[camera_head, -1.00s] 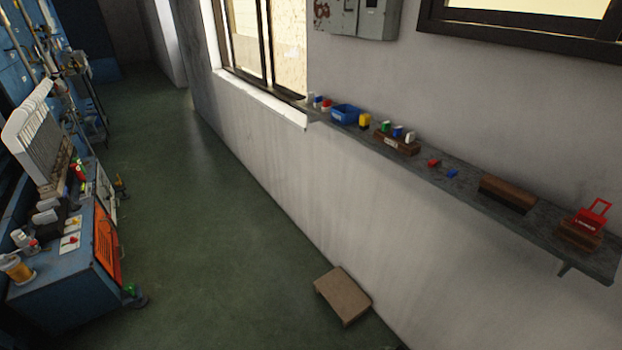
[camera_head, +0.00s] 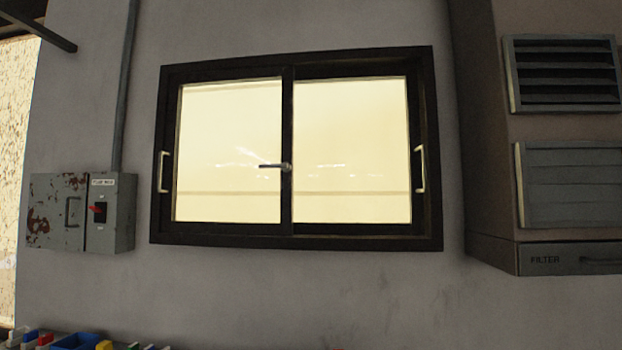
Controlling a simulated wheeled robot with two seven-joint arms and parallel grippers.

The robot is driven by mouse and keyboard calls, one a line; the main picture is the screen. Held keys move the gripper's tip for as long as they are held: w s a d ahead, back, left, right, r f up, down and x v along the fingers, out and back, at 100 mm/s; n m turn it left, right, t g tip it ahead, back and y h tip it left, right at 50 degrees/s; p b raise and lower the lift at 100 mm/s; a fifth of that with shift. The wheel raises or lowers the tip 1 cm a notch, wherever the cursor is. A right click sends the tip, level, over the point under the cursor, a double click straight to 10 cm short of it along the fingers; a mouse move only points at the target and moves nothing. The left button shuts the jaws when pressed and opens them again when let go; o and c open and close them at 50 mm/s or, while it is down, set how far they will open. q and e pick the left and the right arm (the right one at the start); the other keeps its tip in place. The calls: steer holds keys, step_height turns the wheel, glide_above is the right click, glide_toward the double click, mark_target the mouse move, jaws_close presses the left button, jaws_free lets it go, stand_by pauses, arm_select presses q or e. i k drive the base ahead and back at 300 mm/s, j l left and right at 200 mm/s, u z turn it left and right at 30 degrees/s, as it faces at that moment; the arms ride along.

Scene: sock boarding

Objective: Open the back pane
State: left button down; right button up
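A dark-framed sliding window (camera_head: 298,240) is on the grey wall ahead. It has a left pane (camera_head: 230,150) and a right pane (camera_head: 352,150), both bright pale yellow, and they meet at a dark middle upright. Both panes appear to fill the frame. A latch handle (camera_head: 275,166) on the middle upright lies horizontal, its lever pointing left. A pale pull handle (camera_head: 164,171) is on the left side and another pull handle (camera_head: 419,169) is on the right side. I cannot tell which pane is the back one. Neither gripper is in view.
A louvred cabinet (camera_head: 560,190) marked FILTER stands out at right. Small coloured items and a blue bin (camera_head: 76,342) show at the bottom left.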

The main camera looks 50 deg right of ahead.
mark_target(417, 150)
steer(key=z, duration=1.8)
steer(key=l+z, duration=0.1)
steer(key=i, duration=0.05)
